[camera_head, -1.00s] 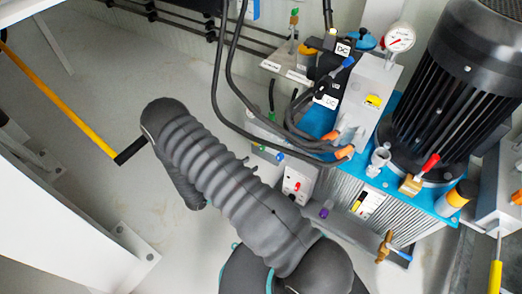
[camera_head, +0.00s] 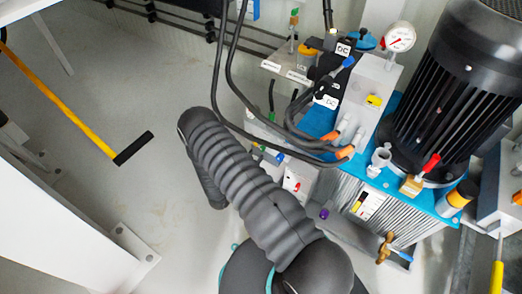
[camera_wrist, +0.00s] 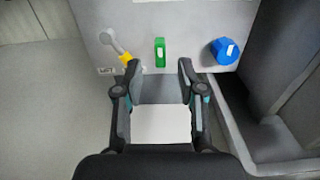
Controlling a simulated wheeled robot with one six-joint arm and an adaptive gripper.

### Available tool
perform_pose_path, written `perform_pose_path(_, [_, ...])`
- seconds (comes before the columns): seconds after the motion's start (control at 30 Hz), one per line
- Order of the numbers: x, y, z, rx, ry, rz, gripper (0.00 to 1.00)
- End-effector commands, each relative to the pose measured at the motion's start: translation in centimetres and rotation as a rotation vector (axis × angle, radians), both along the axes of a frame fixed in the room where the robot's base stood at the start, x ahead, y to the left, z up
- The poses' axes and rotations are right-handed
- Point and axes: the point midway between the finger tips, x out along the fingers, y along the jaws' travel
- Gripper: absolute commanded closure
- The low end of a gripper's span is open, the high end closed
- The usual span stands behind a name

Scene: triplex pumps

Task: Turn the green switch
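The green switch (camera_wrist: 160,52) is a small upright green handle with a pale front, on a light grey panel (camera_wrist: 195,25) in the wrist view. My gripper (camera_wrist: 159,68) is open, with its two fingertips apart. In the wrist view the switch shows just above and between the fingertips, close to midway. The gap between the fingers looks empty. I cannot tell whether a finger touches the panel. In the head view my gripper is hidden behind my grey ribbed arm.
A blue knob (camera_wrist: 224,51) is right of the switch and a yellow-tipped lever (camera_wrist: 124,57) is left of it. In the head view, hoses (camera_head: 230,75) hang near my arm, beside the motor (camera_head: 450,95) and pressure gauge (camera_head: 399,38).

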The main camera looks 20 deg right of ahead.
Motion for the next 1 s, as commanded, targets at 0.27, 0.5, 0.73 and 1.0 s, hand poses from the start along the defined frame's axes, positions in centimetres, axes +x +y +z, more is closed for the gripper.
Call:
perform_pose_path(0.27, [2.2, -3.4, 0.0, 0.001, -0.001, -0.002, 0.6])
perform_pose_path(0.5, [2.8, -4.2, 0.0, -0.001, 0.001, 0.0, 0.6])
perform_pose_path(0.73, [2.8, -4.2, 0.0, -0.001, 0.001, 0.0, 0.63])
perform_pose_path(1.0, [2.8, -4.2, 0.0, 0.0, 0.0, 0.0, 1.0])
